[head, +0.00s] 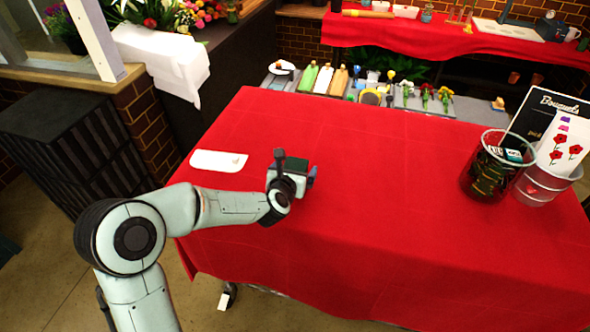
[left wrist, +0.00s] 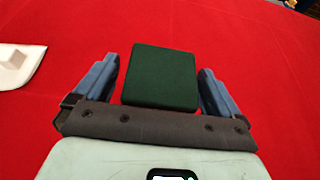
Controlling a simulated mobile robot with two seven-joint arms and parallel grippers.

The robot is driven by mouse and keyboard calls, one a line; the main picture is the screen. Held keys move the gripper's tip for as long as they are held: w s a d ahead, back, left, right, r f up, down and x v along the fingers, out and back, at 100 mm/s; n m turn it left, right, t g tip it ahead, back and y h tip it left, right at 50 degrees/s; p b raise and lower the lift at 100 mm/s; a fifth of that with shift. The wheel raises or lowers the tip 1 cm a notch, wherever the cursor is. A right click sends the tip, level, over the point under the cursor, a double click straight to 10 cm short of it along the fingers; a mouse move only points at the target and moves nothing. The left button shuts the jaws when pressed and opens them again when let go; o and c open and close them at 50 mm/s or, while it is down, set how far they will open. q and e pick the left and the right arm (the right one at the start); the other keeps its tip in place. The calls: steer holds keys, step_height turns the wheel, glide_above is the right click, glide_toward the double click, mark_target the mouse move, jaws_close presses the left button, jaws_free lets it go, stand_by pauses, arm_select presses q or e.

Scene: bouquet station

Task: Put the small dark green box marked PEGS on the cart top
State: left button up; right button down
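A small dark green box (left wrist: 161,78) lies on the red cloth in the left wrist view, between the two blue fingers of my left gripper (left wrist: 160,85). A strip of red shows between the box and each finger, so the gripper is open around it. No PEGS marking shows on the face I see. In the head view the box (head: 297,164) is mostly hidden behind my left gripper (head: 303,174), near the left edge of the red-covered table (head: 380,190). I cannot tell for sure which surface is the cart top. My right gripper is not in view.
A white flat piece (head: 218,160) lies left of the gripper. The middle of the red table is clear.

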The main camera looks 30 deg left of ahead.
arm_select(q)
steer(key=shift+r, duration=0.1)
steer(key=shift+s+r, duration=0.1)
steer(key=shift+r, duration=0.1)
steer(key=shift+s+d, duration=0.1)
steer(key=shift+s, duration=0.25)
steer(key=b+v, duration=0.2)
steer(key=v, duration=0.9)
steer(key=shift+r, duration=0.1)
